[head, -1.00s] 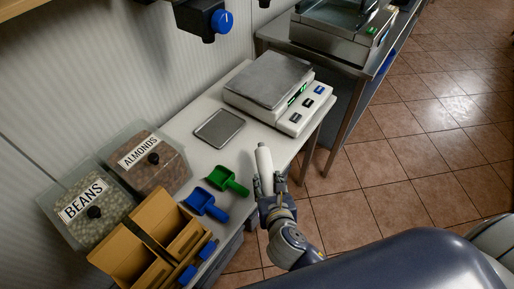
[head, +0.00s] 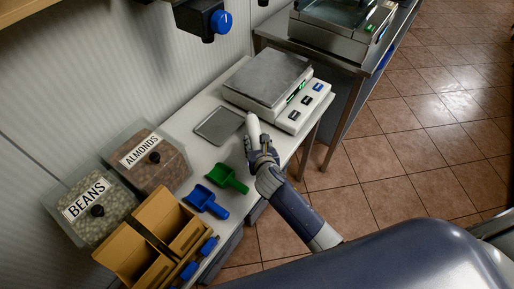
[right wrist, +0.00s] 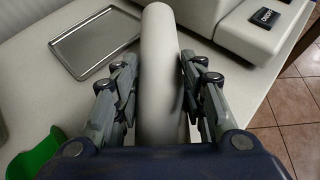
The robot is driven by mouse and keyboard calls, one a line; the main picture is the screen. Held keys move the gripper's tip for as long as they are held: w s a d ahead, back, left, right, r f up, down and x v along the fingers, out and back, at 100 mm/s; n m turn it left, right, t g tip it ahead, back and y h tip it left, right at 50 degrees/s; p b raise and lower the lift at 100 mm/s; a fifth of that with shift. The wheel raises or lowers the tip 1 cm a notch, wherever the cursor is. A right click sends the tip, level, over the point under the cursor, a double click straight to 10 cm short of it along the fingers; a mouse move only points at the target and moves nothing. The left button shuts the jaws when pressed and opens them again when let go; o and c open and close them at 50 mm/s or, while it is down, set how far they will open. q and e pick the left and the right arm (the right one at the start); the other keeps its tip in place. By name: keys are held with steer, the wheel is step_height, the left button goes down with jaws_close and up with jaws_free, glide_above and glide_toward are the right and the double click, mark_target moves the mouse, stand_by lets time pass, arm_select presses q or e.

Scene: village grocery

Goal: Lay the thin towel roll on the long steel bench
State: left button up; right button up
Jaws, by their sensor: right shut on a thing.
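The thin towel roll (head: 253,126) is a plain white cylinder. My right gripper (head: 262,152) is shut on it and holds it over the right side of the white counter (head: 195,153), near the scale. The right wrist view shows the roll (right wrist: 160,65) between the two fingers, its far end sticking out beyond them. Whether it touches the counter is unclear. A steel-topped bench (head: 270,36) stands beyond the white counter at the top, with a steel machine on it. My left gripper is not in view.
A scale (head: 268,80) and a shallow metal tray (head: 219,126) are on the white counter. A green scoop (head: 228,178), a blue scoop (head: 205,201), bins of almonds (head: 148,160) and beans (head: 92,205), and brown boxes (head: 165,225) fill its near left. Tiled floor lies right.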

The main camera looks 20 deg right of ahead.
steer(key=shift+a+f, duration=0.1)
steer(key=shift+f, duration=1.2)
steer(key=shift+s+f, duration=0.1)
steer(key=shift+f, duration=0.1)
steer(key=o, duration=1)
steer(key=shift+o, duration=0.2)
steer(key=shift+r, duration=0.1)
